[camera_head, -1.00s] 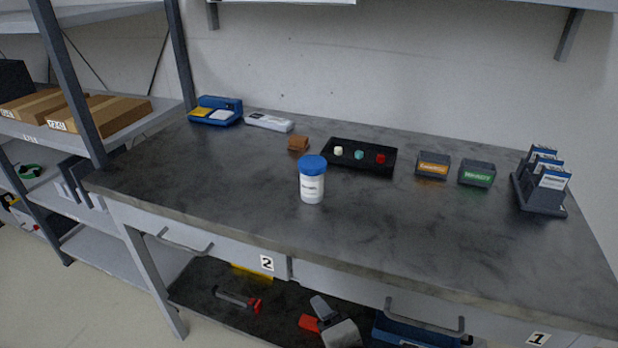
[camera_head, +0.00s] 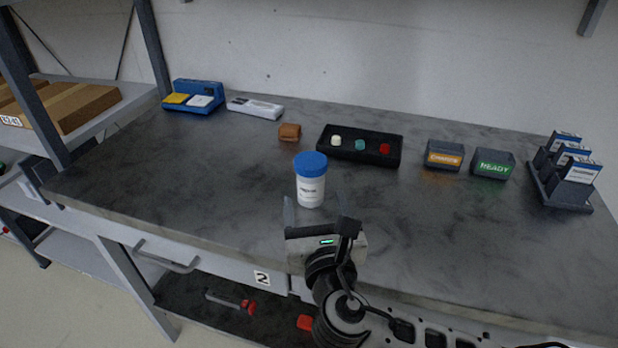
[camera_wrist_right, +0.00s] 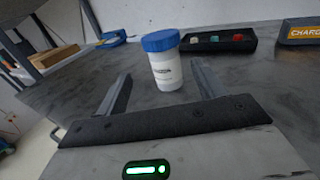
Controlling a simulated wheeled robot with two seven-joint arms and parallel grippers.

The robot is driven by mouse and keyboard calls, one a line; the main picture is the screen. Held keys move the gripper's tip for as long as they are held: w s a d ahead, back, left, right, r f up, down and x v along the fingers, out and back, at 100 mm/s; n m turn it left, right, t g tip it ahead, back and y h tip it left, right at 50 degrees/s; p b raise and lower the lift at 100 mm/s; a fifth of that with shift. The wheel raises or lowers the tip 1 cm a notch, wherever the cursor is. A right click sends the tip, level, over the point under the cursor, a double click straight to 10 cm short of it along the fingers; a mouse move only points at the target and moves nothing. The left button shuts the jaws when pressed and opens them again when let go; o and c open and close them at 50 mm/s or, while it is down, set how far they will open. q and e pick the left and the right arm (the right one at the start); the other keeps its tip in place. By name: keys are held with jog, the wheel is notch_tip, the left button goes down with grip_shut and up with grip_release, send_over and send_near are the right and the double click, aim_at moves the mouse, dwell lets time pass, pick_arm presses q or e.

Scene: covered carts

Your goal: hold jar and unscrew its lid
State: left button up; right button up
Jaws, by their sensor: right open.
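A white jar (camera_head: 310,190) with a blue lid (camera_head: 310,165) stands upright on the grey worktop, near its front edge. The lid sits on the jar. My right gripper (camera_head: 312,205) is at the front of the jar, with its fingers pointing toward it. In the right wrist view the open fingers (camera_wrist_right: 162,88) are spread wide and the jar (camera_wrist_right: 166,72) stands ahead, roughly between their tips. I see no contact with the jar. My left gripper is in no view.
Behind the jar are a brown block (camera_head: 289,132) and a black tray (camera_head: 326,155) with three coloured knobs. Boxes labelled CHARGE (camera_head: 444,155) and READY (camera_head: 493,164) and a card rack (camera_head: 565,180) stand to the right. A blue device (camera_head: 193,97) is at back left.

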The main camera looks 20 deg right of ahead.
aim_at(310, 181)
jog(key=w, duration=0.5)
jog(key=shift+w+d, duration=0.2)
jog(key=shift+d, duration=0.2)
jog(key=shift+w+d+f, duration=0.1)
jog(key=shift+w+d, duration=0.15)
jog(key=shift+w, duration=0.65)
jog(key=shift+w+d+f, duration=0.1)
jog(key=shift+w+d, duration=0.1)
jog(key=shift+w, duration=0.7)
jog(key=shift+w+d+f, duration=0.1)
jog(key=shift+w+d, duration=0.15)
jog(key=shift+w, duration=0.65)
jog(key=c, duration=1.1)
